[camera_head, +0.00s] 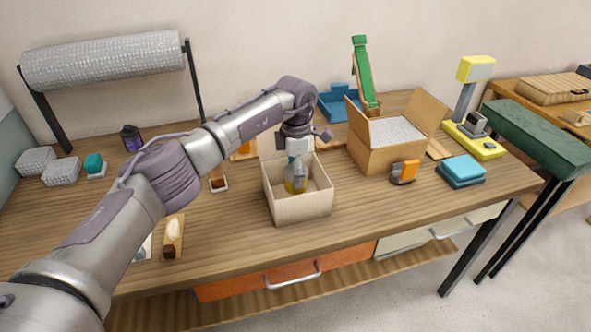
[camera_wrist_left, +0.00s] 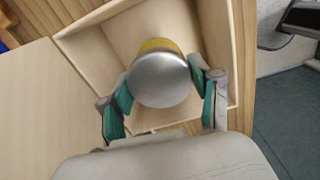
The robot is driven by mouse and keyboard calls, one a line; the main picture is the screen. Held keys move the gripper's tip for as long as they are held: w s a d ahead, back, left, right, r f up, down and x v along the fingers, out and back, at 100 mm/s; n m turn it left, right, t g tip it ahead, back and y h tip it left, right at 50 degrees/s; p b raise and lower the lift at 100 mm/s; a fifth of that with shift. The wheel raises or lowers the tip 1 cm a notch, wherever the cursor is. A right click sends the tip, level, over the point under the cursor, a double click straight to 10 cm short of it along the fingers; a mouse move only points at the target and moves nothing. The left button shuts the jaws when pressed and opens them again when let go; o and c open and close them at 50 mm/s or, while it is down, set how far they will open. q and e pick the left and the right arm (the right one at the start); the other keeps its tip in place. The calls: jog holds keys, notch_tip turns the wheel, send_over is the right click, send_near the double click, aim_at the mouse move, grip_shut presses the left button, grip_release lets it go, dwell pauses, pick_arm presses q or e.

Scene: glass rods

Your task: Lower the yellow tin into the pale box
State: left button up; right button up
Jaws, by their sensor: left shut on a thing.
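The yellow tin (camera_head: 295,185) is inside the open top of the pale box (camera_head: 300,209), below the rim. My left gripper (camera_head: 297,165) reaches down from above and is shut on the tin. In the left wrist view, the tin's round silver lid (camera_wrist_left: 160,80) sits between the green finger pads of my left gripper (camera_wrist_left: 162,88), with a strip of its yellow side showing. The box's inner walls (camera_wrist_left: 92,58) surround it there. The tin's base is hidden, so I cannot tell whether it touches the box floor. My right gripper is out of view.
A brown carton (camera_head: 385,158) with raised flaps stands right of the box, with an orange tape dispenser (camera_head: 404,172) beside it. Teal pads (camera_head: 461,170) and a yellow scale (camera_head: 473,140) are farther right.

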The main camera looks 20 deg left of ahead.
pick_arm(q)
jog(key=shift+f+b, duration=1.7)
jog(key=shift+f, duration=0.8)
dwell(1.2)
jog(key=o, duration=1.3)
jog(key=shift+r, duration=0.1)
